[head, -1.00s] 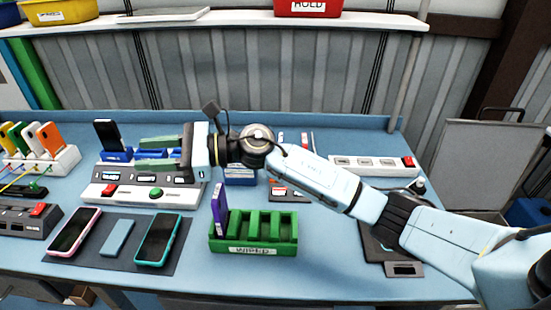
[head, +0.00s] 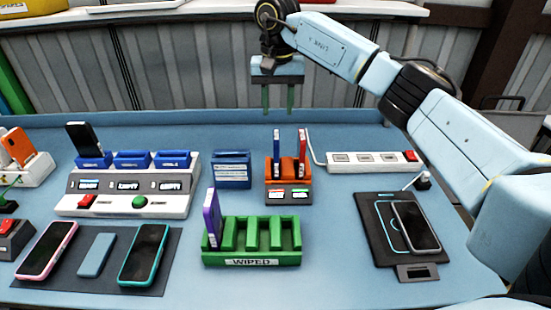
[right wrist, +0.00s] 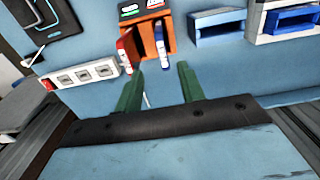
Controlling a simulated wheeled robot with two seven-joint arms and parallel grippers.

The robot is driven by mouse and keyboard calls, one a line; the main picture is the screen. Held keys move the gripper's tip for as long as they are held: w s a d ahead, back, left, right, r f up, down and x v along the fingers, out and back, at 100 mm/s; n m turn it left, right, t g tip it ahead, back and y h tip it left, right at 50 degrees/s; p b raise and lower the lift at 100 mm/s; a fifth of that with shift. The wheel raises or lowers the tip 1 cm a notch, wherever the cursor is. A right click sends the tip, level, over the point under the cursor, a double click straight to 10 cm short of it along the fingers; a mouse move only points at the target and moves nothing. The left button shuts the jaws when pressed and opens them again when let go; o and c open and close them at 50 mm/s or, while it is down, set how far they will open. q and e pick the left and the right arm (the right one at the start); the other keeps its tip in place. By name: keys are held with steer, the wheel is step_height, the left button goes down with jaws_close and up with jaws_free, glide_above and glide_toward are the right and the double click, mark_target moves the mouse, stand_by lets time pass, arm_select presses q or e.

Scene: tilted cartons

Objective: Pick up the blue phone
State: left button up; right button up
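A thin blue phone (head: 276,153) stands upright in the left part of the small orange rack (head: 289,186). A red phone (head: 302,153) stands upright beside it on the right. My right gripper (head: 278,110) has green fingers, is open and empty, and hangs above and behind the orange rack. In the right wrist view the gripper (right wrist: 160,85) has its two fingers apart, and the blue phone (right wrist: 160,48) and red phone (right wrist: 125,50) show in the rack beyond the fingertips. My left gripper is not in view.
A green rack labelled WIPED (head: 252,258) holds a purple phone (head: 211,218) in its left slot. A blue holder (head: 232,169) stands left of the orange rack. A power strip (head: 372,161) lies right. A dark pad (head: 380,225) bears a phone. Pink and teal phones lie on a mat.

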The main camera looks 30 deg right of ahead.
mark_target(276, 134)
steer(key=f, duration=0.9)
steer(key=shift+w+f, duration=0.1)
steer(key=shift+w, duration=0.1)
jaws_close()
